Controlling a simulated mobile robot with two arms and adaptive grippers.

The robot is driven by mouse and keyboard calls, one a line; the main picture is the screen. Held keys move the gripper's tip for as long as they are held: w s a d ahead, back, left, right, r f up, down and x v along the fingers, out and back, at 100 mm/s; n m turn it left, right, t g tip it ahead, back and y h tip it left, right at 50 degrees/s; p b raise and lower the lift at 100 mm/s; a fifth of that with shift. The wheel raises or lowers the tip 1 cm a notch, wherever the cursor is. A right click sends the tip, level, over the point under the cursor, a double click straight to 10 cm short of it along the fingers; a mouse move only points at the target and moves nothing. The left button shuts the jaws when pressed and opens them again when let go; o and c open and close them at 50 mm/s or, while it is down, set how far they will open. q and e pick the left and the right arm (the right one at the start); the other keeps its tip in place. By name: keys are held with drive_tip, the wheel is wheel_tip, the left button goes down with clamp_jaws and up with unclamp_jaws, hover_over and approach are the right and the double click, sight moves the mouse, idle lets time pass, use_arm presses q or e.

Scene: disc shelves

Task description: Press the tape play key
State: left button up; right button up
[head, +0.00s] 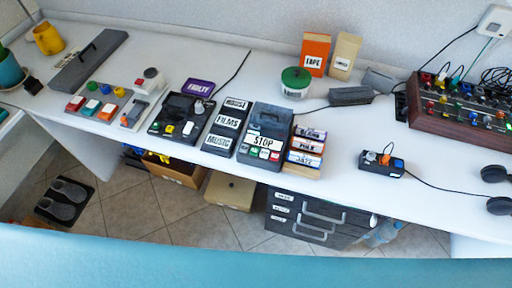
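A dark grey tape-player-like device (272,121) stands on the white desk near its front edge, right of centre. A white label reading STOP (265,141) lies across its front part. Below the label is a row of small coloured keys (262,153), with green, white and red among them. Their markings are too small to read, so I cannot tell which one is play. Neither of my grippers shows in the head view, and nothing touches the device.
Left of the device are a rack labelled HOUSE, FILMS, MUSIC (228,124) and a black keyed unit (178,120). Right of it are labelled cases (306,147). An orange TAPE box (315,53) stands behind. Bare desk (345,130) lies to the right.

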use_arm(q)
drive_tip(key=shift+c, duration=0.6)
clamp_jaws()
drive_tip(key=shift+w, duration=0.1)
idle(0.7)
